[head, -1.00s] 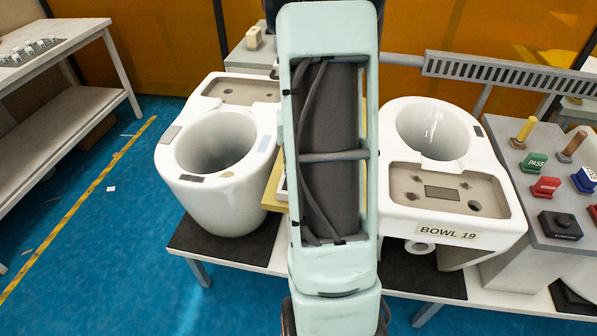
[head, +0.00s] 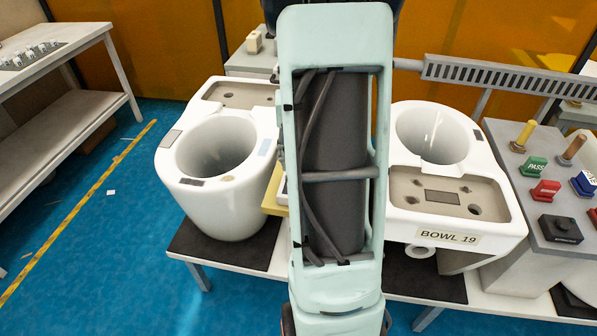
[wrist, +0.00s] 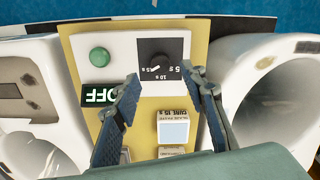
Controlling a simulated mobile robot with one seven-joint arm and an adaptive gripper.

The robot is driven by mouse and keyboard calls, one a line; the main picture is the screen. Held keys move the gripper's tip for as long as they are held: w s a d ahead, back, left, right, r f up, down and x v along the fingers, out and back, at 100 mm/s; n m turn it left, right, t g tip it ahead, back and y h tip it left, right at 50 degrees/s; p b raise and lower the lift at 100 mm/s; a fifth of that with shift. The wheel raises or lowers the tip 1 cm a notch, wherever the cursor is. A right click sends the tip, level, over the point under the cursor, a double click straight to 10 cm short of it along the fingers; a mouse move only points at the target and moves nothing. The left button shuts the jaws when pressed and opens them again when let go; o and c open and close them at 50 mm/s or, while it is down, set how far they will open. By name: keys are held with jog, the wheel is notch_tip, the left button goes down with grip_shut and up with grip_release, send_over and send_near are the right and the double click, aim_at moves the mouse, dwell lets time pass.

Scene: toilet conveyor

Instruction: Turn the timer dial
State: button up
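The timer dial (wrist: 158,60) is a small dark knob on a black square plate with white second marks; a short white pointer mark shows on it. It sits on the white part of a yellow panel (wrist: 205,110) in the wrist view. My gripper (wrist: 161,80) is open, its two blue fingers spread to either side just short of the dial, with nothing between them. Contact with the dial cannot be seen. In the head view, my arm hides the dial and gripper; only the yellow panel's edge (head: 271,192) shows.
A green button (wrist: 99,56) and OFF label (wrist: 97,93) are left of the dial. A labelled box (wrist: 173,128) lies below it. White toilet bowls stand close on both sides, left (head: 228,205) and right (head: 480,190). Colored stamps and buttons (head: 546,190) are far right.

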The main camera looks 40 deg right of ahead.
notch_tip(320, 180, up, 6)
dwell(0.7)
